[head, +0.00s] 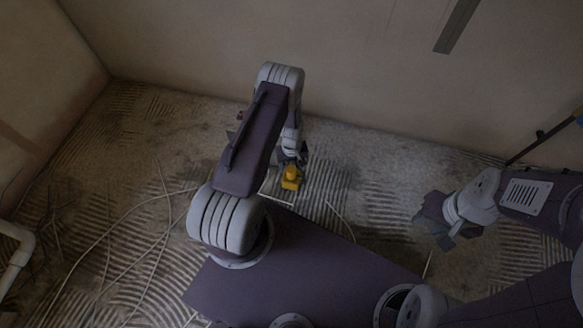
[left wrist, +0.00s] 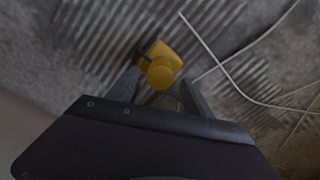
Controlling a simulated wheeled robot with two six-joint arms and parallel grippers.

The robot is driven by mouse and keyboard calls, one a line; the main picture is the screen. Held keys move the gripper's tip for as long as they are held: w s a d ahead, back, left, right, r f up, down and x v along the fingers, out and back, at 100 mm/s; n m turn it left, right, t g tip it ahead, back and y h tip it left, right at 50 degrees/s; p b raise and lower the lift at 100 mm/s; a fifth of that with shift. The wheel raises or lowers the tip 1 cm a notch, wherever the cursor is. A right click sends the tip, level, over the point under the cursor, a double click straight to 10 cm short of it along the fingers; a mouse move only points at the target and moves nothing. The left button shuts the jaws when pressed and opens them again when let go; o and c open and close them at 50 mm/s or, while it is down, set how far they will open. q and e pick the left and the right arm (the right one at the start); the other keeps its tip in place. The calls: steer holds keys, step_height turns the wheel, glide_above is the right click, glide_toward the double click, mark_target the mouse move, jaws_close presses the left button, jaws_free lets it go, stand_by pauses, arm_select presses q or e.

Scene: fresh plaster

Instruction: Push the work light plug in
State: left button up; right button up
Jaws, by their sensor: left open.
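A yellow plug (head: 291,179) shows in the head view just below my left gripper (head: 296,160), low over the ribbed floor. In the left wrist view the plug (left wrist: 160,66) has a round yellow end and a blocky yellow part behind it. It lies between and just beyond the two fingertips of my left gripper (left wrist: 160,88). The left gripper is open; I cannot tell whether a finger touches the plug. My right gripper (head: 437,222) hangs at the right of the head view, away from the plug. No socket can be made out.
Thin pale cables (head: 130,215) lie looped over the ribbed floor. A white pipe (head: 16,262) stands at the left edge. A dark pole (head: 541,139) leans at the right. Bare plaster walls (head: 190,45) close off the back and left.

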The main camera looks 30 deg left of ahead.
mark_target(292, 169)
arm_select(q)
step_height(292, 169, up, 4)
steer(key=shift+r+p, duration=0.2)
steer(key=shift+p, duration=0.55)
arm_select(e)
step_height(292, 169, up, 3)
steer(key=shift+f, duration=0.2)
